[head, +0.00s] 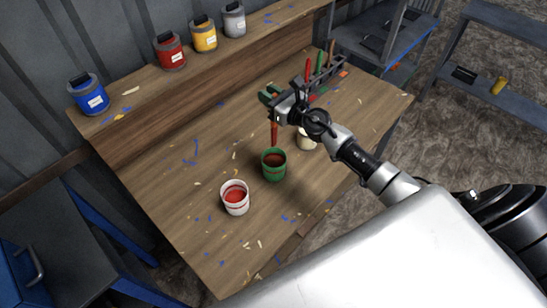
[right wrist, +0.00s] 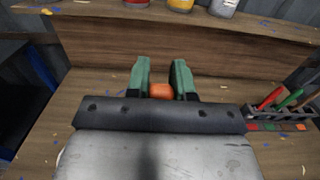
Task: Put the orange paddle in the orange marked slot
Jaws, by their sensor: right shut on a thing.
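My right gripper (head: 268,95) is shut on the orange paddle (head: 274,134), which hangs upright below it. The paddle's lower end shows just above or in front of the green pot (head: 274,172); I cannot tell its exact height. In the right wrist view, the orange paddle top (right wrist: 161,91) sits between the green fingers (right wrist: 161,75). A dark rack (head: 326,76) with red, green and brown-orange handles stands to the right, partly hidden by my arm. An orange mark (head: 343,74) lies at its right end and also shows in the right wrist view (right wrist: 301,127). My left gripper is out of view.
A white pot with red paint (head: 235,198) stands left of the green pot. A cream pot (head: 306,141) stands right, partly behind my arm. Blue (head: 87,98), red, yellow and grey cans stand on the raised back shelf.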

